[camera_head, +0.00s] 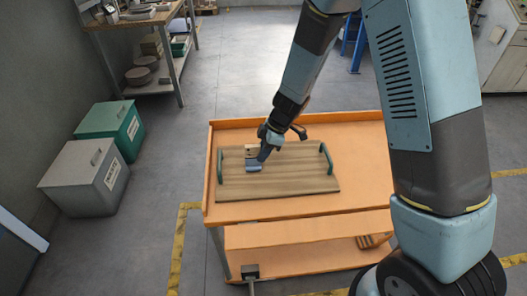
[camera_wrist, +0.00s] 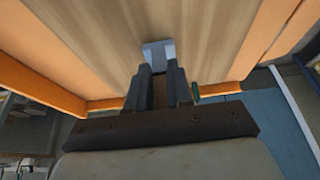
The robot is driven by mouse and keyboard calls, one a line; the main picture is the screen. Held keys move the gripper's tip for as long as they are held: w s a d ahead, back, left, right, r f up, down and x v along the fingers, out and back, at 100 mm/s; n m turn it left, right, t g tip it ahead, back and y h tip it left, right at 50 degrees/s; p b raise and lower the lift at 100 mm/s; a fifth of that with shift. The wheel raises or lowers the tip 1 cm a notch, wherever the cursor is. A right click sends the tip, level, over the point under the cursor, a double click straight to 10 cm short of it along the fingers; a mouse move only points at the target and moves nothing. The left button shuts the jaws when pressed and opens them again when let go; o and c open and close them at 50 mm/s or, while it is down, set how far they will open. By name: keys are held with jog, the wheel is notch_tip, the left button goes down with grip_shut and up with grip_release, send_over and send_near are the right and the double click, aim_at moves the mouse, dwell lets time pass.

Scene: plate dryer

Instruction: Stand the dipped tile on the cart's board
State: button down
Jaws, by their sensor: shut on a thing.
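The wooden board (camera_head: 300,178) with two green handles lies on the top of the orange cart (camera_head: 350,131). My gripper (camera_head: 262,155) is over the left part of the board, pointing down. It is shut on the tile (camera_head: 253,168), which shows as a small blue-grey piece at the fingertips. In the wrist view the fingers (camera_wrist: 158,75) hold the pale blue-grey tile (camera_wrist: 158,50) between their tips, with the board's wood grain around it. I cannot tell whether the tile touches the board. The fingers hide part of the tile.
The cart's lower shelf (camera_head: 300,260) holds a small brown item (camera_head: 372,241) at the right. A green bin (camera_head: 110,125) and a grey bin (camera_head: 85,178) stand on the floor at the left. A workbench (camera_head: 135,20) is behind them. The board's right half is clear.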

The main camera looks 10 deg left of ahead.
jog(key=shift+f, duration=0.15)
jog(key=c, duration=1.4)
grip_release()
jog(key=shift+c, duration=0.2)
jog(key=o, duration=0.5)
